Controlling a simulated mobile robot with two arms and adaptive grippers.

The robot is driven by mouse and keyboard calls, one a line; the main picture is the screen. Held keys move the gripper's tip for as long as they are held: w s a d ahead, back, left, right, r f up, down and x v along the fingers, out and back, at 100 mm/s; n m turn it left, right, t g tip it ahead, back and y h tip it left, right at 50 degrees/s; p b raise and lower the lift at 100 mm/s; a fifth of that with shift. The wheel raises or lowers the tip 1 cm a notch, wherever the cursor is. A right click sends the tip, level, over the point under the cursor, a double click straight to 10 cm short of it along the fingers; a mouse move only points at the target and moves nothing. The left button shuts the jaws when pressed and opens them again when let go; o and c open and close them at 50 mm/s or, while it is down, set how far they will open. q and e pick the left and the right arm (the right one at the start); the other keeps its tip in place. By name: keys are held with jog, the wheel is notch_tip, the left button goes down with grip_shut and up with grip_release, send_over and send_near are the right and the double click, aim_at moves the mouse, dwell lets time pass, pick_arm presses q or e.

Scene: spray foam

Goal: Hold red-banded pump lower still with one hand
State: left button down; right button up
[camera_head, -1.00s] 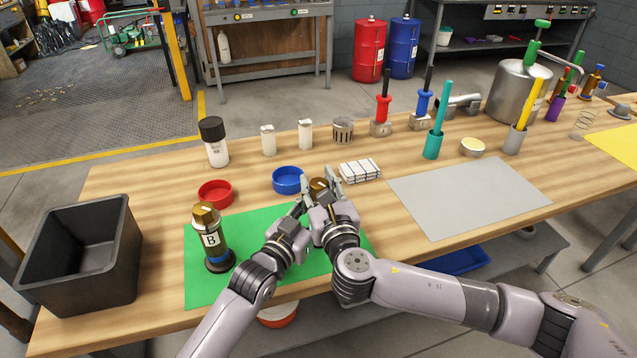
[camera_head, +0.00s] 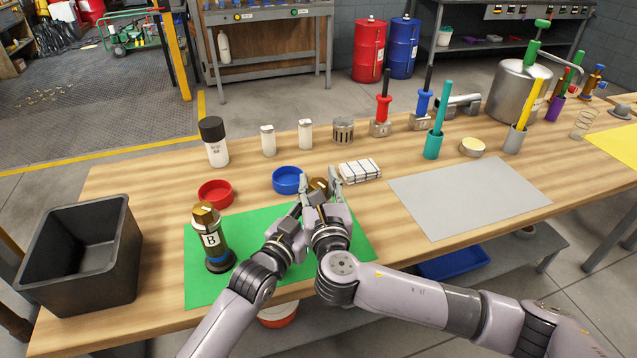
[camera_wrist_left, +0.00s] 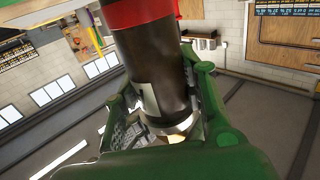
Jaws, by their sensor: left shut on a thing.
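The red-banded pump lower shows in the left wrist view as a dark cylinder (camera_wrist_left: 150,68) with a red band at the top of the picture. My left gripper (camera_wrist_left: 160,112) is shut on it, green-looking fingers on both sides. In the head view my left gripper (camera_head: 296,212) is over the green mat (camera_head: 215,285), and the arms mostly hide the pump. A brass hex top (camera_head: 318,185) shows between the fingers of my right gripper (camera_head: 320,181). These fingers stand apart around it; contact is not clear.
A blue-banded pump marked B (camera_head: 212,240) stands upright on the mat's left. A black bin (camera_head: 120,255) is farther left. The grey mat (camera_head: 470,197) at right is bare.

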jog(key=o, duration=0.3)
jog(key=s+d, duration=0.1)
jog(key=s, duration=1.1)
jog(key=shift+d, duration=0.3)
jog(key=shift+w, duration=0.15)
